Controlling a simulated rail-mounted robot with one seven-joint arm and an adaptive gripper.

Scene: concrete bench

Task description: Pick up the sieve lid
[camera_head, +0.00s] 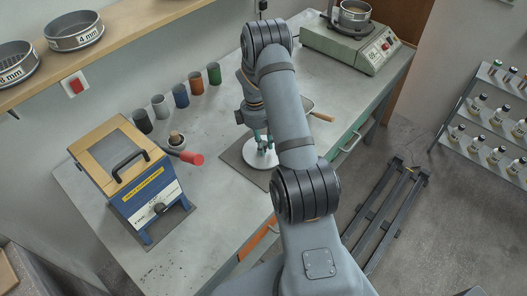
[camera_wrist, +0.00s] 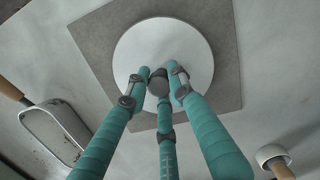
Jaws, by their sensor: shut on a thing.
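The sieve lid is a pale round disc (camera_head: 257,158) over a dark grey square mat (camera_head: 233,160) near the bench's front edge. In the wrist view the lid (camera_wrist: 197,45) lies flat to the camera, with a dark round knob (camera_wrist: 158,82) at its middle. My gripper (camera_head: 263,142) points down from above. In the wrist view its teal fingers (camera_wrist: 159,88) close around the knob and are shut on it. Part of the lid is hidden behind the fingers. I cannot tell whether the lid touches the mat.
A blue and yellow machine (camera_head: 140,180) stands at the left. Several coloured cups (camera_head: 180,97) line the wall. A sieve shaker (camera_head: 350,45) is at the back right.

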